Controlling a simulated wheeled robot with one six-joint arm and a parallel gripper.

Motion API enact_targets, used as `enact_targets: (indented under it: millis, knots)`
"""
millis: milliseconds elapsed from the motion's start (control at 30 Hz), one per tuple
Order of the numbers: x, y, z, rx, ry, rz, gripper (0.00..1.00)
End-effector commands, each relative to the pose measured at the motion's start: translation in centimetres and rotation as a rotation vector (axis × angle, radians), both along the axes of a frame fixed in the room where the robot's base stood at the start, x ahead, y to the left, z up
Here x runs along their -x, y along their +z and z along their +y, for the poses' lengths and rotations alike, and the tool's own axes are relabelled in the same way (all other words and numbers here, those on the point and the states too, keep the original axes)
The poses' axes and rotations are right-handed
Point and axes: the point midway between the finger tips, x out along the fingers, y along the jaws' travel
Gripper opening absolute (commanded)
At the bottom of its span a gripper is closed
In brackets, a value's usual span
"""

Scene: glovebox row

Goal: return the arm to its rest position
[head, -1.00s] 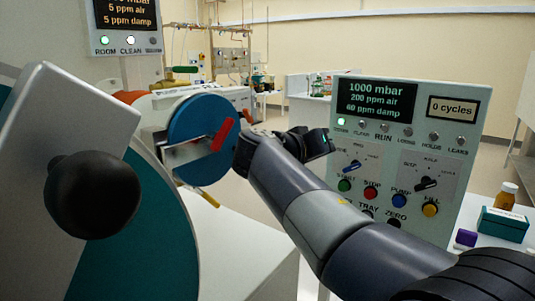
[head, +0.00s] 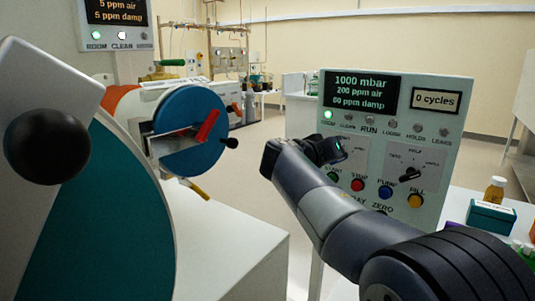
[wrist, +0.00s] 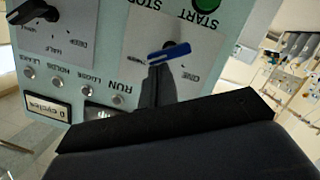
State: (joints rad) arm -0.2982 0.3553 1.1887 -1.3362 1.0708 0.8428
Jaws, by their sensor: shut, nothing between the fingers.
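My arm reaches across the right half of the head view. My gripper (head: 340,154) is at its far end, in front of the left part of the control panel (head: 440,110), and its small fingertips are hard to make out. In the wrist view the panel (wrist: 85,70) appears upside down. My gripper (wrist: 158,70) shows there as a narrow grey shape, shut and empty. It overlaps the area just below a blue-pointer knob (wrist: 168,53); I cannot tell whether it touches it.
A round blue door (head: 190,130) with a red handle stands left of my arm. A large teal disc (head: 120,220) and a black ball knob (head: 47,147) are at the near left. A teal box (head: 491,217) and amber bottle (head: 495,190) stand at right. Floor shows between the units.

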Motion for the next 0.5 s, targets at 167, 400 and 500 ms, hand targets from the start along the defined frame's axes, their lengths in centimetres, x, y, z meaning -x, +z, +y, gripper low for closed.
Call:
enact_targets:
  millis: [167, 400, 500]
  knots:
    - [-0.03, -0.38, -0.01, 0.06, -0.011, 0.069, 0.0]
    - [-0.16, -0.5, 0.2, 0.155, -0.012, 0.14, 0.0]
    - [-0.24, -0.55, 0.3, 0.194, -0.012, 0.169, 0.0]
